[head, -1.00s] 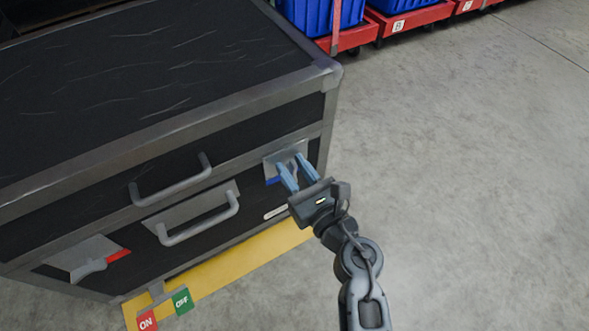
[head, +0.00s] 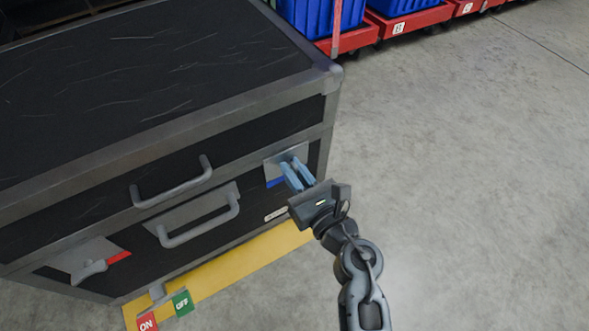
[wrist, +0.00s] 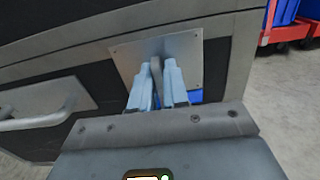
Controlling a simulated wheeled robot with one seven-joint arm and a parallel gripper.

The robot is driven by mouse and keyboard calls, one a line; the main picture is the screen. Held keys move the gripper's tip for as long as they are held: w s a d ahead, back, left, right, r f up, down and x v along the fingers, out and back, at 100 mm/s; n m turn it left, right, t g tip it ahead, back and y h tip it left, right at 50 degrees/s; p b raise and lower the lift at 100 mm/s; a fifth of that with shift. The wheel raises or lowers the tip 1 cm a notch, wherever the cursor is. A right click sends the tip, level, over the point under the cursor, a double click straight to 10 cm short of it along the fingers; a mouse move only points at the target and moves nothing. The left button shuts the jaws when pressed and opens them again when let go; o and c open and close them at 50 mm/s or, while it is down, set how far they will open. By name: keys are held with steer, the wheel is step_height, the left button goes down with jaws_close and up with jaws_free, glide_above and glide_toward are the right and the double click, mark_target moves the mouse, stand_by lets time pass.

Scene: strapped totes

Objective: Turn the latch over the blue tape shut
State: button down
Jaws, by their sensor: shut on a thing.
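The black case with grey metal edges (head: 160,140) stands at the left of the head view. At its right front corner is a metal latch plate (head: 273,168) with blue tape (head: 275,183) beside it; the tape also shows in the wrist view (wrist: 195,96). My gripper (head: 291,169) is shut on the grey latch handle, and its two light-blue fingers (wrist: 160,85) sit on either side of the handle (wrist: 156,72) in the wrist view. The fingers hide much of the handle and part of the tape.
A second latch (head: 90,267) with red tape (head: 119,257) is at the left of the case front. Two grey pull handles (head: 200,222) stick out between them. ON and OFF tags (head: 182,302) hang low by a yellow strip (head: 215,275). The floor to the right is clear.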

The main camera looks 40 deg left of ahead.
steer(key=shift+r+m+p, duration=0.1)
steer(key=shift+m+p, duration=0.2)
steer(key=shift+m, duration=0.1)
steer(key=shift+w+m+p, duration=0.1)
steer(key=shift+m+p, duration=0.65)
steer(key=shift+m, duration=0.35)
steer(key=m+p, duration=0.3)
steer(key=m, duration=0.2)
steer(key=shift+w+d, duration=0.1)
steer(key=m+p, duration=0.1)
steer(key=m, duration=0.2)
steer(key=m+p, duration=0.2)
steer(key=shift+w+f+m, duration=0.1)
steer(key=shift+f+m, duration=0.1)
steer(key=shift+m, duration=0.2)
steer(key=shift+f+m+p, duration=0.2)
steer(key=shift+m+p, duration=0.55)
steer(key=shift+m, duration=1.25)
steer(key=c, duration=1.2)
jaws_free()
steer(key=shift+c, duration=0.2)
steer(key=shift+d, duration=0.1)
